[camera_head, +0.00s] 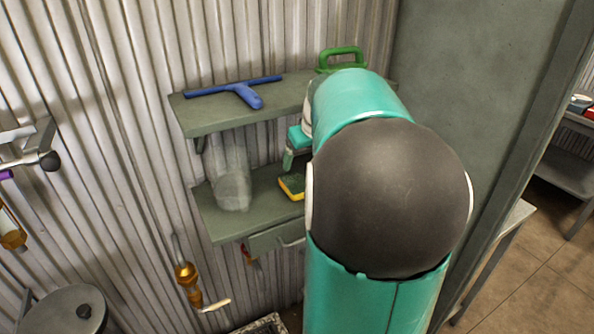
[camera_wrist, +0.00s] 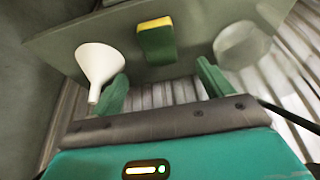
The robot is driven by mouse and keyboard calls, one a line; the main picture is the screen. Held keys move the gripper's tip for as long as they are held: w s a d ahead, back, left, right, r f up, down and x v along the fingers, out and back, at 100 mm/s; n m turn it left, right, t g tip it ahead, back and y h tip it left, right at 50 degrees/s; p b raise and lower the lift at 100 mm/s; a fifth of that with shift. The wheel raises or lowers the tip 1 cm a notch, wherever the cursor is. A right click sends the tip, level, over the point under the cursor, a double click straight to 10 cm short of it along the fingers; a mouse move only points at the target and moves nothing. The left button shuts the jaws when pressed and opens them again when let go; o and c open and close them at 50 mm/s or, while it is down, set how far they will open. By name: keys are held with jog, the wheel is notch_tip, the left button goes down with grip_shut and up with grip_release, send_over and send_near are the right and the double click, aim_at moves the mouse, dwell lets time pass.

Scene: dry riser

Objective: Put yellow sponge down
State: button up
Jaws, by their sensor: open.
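The yellow sponge (camera_head: 292,187), yellow with a dark green layer, lies on the lower shelf (camera_head: 224,229), partly hidden by my arm. In the wrist view the sponge (camera_wrist: 156,41) rests on the shelf surface (camera_wrist: 190,28), beyond the gap between my fingertips and apart from both. My gripper (camera_wrist: 162,80) is open and empty, its two green fingers spread wide. In the head view only a small part of my gripper (camera_head: 288,159) shows beside my arm, just above the sponge.
A clear container (camera_head: 232,188) stands left of the sponge on the lower shelf. A white funnel (camera_wrist: 97,64) is close to one finger in the wrist view. The upper shelf (camera_head: 215,122), with a blue squeegee (camera_head: 245,92) and a green-handled item (camera_head: 341,58), overhangs. A corrugated wall (camera_head: 110,130) stands behind.

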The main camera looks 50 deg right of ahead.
jog(key=a+r+n, duration=0.2)
jog(key=a, duration=1.7)
jog(key=s+a+f, duration=0.2)
jog(key=s+a, duration=0.4)
jog(key=a, duration=0.2)
jog(key=s+a+f+n+t+y, duration=0.1)
jog(key=s+a+f, duration=0.1)
jog(key=s+a, duration=0.3)
jog(key=a, duration=0.4)
jog(key=shift+s+a+n, duration=0.15)
jog(key=shift+s+n, duration=0.15)
jog(key=shift+s, duration=0.1)
